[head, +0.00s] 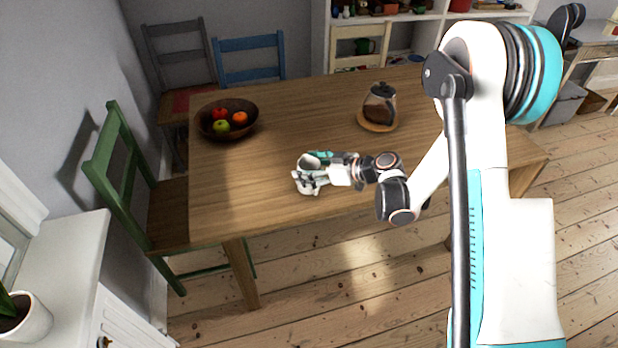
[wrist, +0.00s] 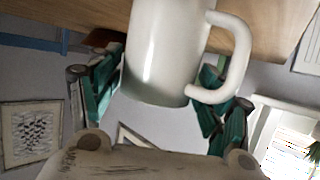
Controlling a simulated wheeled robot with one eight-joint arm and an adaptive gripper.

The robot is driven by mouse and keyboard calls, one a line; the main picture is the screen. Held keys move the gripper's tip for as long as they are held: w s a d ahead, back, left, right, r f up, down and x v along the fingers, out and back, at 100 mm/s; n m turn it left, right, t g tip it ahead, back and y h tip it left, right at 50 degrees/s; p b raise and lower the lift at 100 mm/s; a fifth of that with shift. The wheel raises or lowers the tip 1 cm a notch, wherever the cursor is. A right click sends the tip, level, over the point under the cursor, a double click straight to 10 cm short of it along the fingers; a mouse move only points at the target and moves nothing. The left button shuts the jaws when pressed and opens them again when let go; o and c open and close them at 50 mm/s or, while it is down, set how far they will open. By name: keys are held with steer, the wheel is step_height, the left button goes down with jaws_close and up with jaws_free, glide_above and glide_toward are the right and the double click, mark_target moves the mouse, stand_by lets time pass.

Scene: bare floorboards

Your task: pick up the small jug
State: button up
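The small jug is white, with a rounded handle on the right in the wrist view (wrist: 165,50). Its body fills the upper middle of that view. In the head view the jug (head: 307,187) stands near the front edge of the wooden table, partly hidden by my gripper (head: 318,178), which reaches in from the right. In the wrist view the two green-and-grey fingers of my gripper (wrist: 162,75) are spread apart, one on each side of the jug. They are close to its sides; whether they touch it is hard to see.
On the table (head: 250,195) stand a dark bowl (head: 208,131) with fruit at the back left and a glass jar (head: 380,103) on a round wooden board (head: 372,126) behind my gripper. A green chair (head: 118,160) is at the left side. The table's front left is clear.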

steer(key=c, duration=0.7)
